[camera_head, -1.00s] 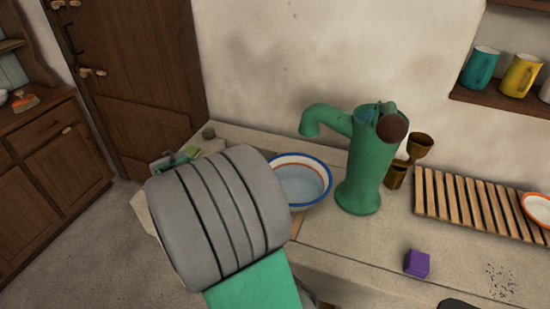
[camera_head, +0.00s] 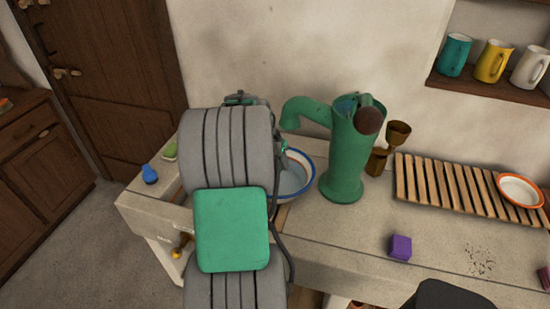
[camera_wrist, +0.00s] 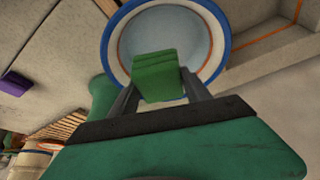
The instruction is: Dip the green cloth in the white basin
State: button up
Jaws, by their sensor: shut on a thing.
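The green cloth (camera_wrist: 158,76), a small folded pad, is held between the fingertips of my gripper (camera_wrist: 160,88), which is shut on it. In the wrist view the cloth overlaps the near part of the white basin (camera_wrist: 120,62), a round bowl with a blue rim and pale water inside. I cannot tell whether the cloth touches the water. In the head view the basin (camera_head: 305,166) stands in the counter left of the pump, its left part hidden by my arm. The cloth and fingertips are hidden there behind my arm.
A green hand pump (camera_head: 345,160) stands close to the basin's right. Brass cups (camera_head: 397,133) and a slatted wooden rack (camera_head: 450,190) lie further right. A blue item (camera_head: 149,174) and a light-green block (camera_head: 169,151) are at left.

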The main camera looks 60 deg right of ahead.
jog(key=shift+f+b, duration=3.7)
jog(key=shift+f, duration=1.85)
